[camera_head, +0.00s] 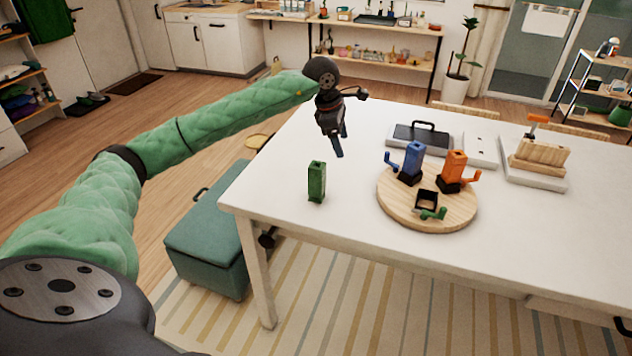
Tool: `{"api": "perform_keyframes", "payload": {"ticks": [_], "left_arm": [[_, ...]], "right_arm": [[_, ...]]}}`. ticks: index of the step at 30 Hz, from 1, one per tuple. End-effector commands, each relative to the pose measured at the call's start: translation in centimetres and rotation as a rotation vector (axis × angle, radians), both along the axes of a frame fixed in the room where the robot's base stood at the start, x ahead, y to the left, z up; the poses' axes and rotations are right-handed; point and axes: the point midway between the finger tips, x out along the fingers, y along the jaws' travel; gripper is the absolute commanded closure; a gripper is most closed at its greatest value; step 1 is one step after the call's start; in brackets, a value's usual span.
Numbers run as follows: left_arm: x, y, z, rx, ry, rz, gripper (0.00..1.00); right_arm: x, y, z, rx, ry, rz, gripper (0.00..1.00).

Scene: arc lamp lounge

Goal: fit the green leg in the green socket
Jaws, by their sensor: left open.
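The green leg (316,182) stands upright on the white table near its left front edge. The green socket (427,200) is a black square holder with a green lever, at the front of a round wooden board (425,222). It looks empty. My left gripper (338,145) is open and empty, above the table behind and slightly right of the green leg, apart from it. A blue leg (412,161) and an orange leg (453,168) stand in the other holders on the board. My right gripper is not in view.
The white table (540,240) is bare at its front right. Behind the board are a dark case with a handle (424,137), a white plate (480,150) and a wooden block on a tray (538,156). A green bench (212,230) stands left of the table.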

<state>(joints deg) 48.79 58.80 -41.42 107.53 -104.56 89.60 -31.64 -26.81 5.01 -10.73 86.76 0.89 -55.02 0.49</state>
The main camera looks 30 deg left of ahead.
Motion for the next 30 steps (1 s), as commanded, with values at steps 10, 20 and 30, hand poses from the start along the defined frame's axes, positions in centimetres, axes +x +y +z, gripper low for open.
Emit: {"api": "perform_keyframes", "payload": {"ticks": [10,20,30], "left_arm": [[-4.2,3.9,-0.9,0.221,0.211,-0.107,0.35],[-4.1,4.0,-3.5,0.218,0.205,-0.124,0.35],[-4.1,4.5,-4.8,0.218,0.206,-0.122,0.35]], "right_arm": [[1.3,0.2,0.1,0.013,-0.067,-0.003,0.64],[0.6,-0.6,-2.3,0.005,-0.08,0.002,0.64],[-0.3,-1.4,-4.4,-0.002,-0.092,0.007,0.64]]}}
